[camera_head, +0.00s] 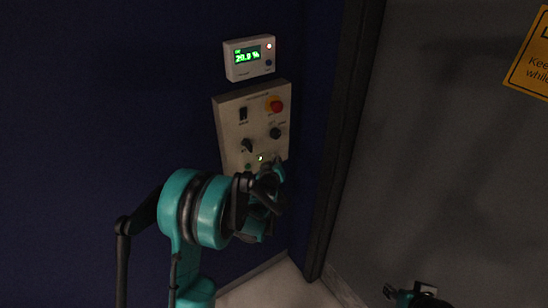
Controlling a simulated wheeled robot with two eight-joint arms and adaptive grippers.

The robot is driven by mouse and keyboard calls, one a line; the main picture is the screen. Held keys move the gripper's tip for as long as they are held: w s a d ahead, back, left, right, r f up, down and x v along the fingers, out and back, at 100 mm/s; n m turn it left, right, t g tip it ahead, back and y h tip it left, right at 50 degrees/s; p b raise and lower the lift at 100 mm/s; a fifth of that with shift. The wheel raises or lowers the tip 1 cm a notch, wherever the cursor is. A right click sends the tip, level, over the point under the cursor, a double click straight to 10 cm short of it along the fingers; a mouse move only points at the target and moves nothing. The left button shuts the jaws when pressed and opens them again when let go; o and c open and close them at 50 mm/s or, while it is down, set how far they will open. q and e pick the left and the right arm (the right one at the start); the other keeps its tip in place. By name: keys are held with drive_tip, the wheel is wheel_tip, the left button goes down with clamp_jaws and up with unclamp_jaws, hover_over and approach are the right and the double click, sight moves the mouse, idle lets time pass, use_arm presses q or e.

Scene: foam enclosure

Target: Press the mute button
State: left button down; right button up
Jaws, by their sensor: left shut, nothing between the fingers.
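A small white monitor box (236,72) with a green lit readout hangs on the dark blue wall. At its right side are a red light (269,46) and a small dark blue button (268,62); the labels are too small to read, so I cannot tell whether this is the mute button. My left gripper (272,178) is shut and empty, in front of the lower right of the control panel below the box. I cannot tell whether it touches the panel. My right gripper (394,293) shows only partly at the bottom edge, and its fingers are unclear.
A dark frame post and a grey door (430,130) with a yellow sign (532,62) stand to the right.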

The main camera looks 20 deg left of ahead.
use_arm(q)
drive_tip(key=shift+w+a, duration=0.15)
drive_tip(key=shift+a, duration=0.05)
drive_tip(key=shift+d, duration=0.1)
idle(0.4)
drive_tip(key=shift+s+d, duration=0.5)
drive_tip(key=shift+d, duration=0.05)
drive_tip(key=s+d, duration=0.1)
drive_tip(key=d, duration=0.1)
drive_tip(key=s+d+b, duration=0.1)
drive_tip(key=s+d, duration=0.1)
idle(0.5)
drive_tip(key=shift+s, duration=0.1)
idle(0.5)
